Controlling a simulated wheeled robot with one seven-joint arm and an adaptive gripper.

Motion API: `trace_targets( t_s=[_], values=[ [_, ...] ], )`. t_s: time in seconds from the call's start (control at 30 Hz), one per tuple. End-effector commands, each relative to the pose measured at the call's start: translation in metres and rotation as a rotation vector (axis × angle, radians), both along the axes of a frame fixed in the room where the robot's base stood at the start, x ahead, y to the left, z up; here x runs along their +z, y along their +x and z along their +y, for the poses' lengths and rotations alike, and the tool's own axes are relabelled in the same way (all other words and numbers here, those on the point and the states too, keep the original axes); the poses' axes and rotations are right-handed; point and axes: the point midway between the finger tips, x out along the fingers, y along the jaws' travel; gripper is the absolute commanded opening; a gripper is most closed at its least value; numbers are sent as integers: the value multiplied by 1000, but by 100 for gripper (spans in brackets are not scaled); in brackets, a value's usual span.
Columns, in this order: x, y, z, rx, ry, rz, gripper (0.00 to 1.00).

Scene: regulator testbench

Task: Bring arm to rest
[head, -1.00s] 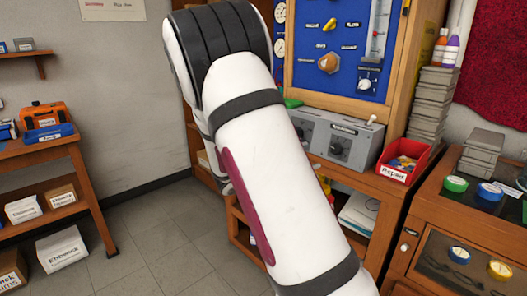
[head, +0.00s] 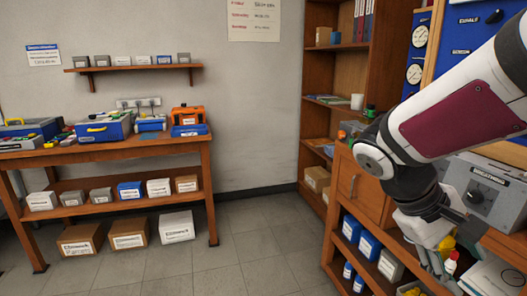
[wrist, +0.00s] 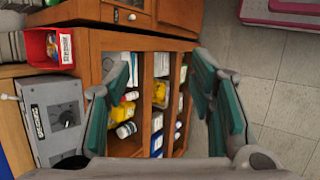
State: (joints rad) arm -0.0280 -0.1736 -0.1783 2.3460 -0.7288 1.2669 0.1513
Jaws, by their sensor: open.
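My arm reaches in from the right in the head view, with its forearm (head: 455,120) sloping down to the wrist. My gripper (head: 445,278) hangs low in front of the wooden test bench, its fingertips near the bottom right of the view. In the wrist view my gripper (wrist: 165,95) shows two green-padded fingers spread apart with nothing between them. Beyond the fingers are the open shelves of the bench (wrist: 148,85), holding bottles and boxes. I cannot see any contact between the fingers and the bench.
A grey control box (head: 480,190) sits on the bench top, close behind my wrist. A red bin (wrist: 48,48) shows in the wrist view. A wooden workbench (head: 120,158) with toolboxes stands at the left. The tiled floor (head: 250,262) between is clear.

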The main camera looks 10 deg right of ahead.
Motion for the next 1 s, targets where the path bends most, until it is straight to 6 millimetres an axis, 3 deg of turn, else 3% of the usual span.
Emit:
trace_targets(
  t_s=[0.2,0.5,0.7,1.0],
  values=[
    [-2,-47,72,-42,255,-160,50],
    [-6,-84,145,-43,500,-300,50],
    [-8,-101,180,-29,615,-368,50],
    [41,-96,180,-7,617,-422,50]
  ],
)
